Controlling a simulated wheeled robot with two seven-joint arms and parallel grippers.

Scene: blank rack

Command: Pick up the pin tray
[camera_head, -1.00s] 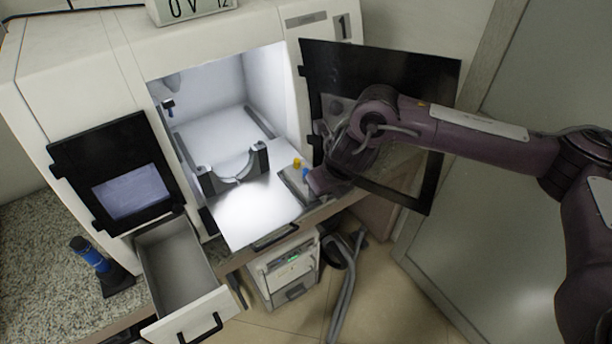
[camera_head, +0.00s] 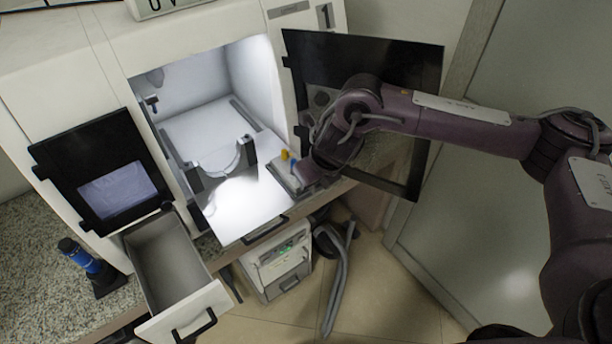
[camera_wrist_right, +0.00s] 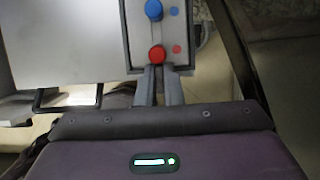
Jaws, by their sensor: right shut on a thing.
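The pin tray (camera_head: 283,176) is a small grey tray at the right edge of the machine's white shelf, by the open door. A yellow and a blue pin show on it in the head view. In the right wrist view the tray (camera_wrist_right: 135,52) shows from above, with a blue and a red round pin head and smaller coloured dots beside them. My right gripper (camera_wrist_right: 158,74) is shut on the tray's near edge, just below the red pin. In the head view the right gripper (camera_head: 303,180) is largely hidden by its wrist. My left gripper is out of view.
The machine's dark door (camera_head: 400,75) stands open behind my right arm. A clamp-like holder (camera_head: 222,165) sits on the lit shelf (camera_head: 235,212). An open empty drawer (camera_head: 165,265) is at lower left, with a blue-black tool (camera_head: 85,262) left of it.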

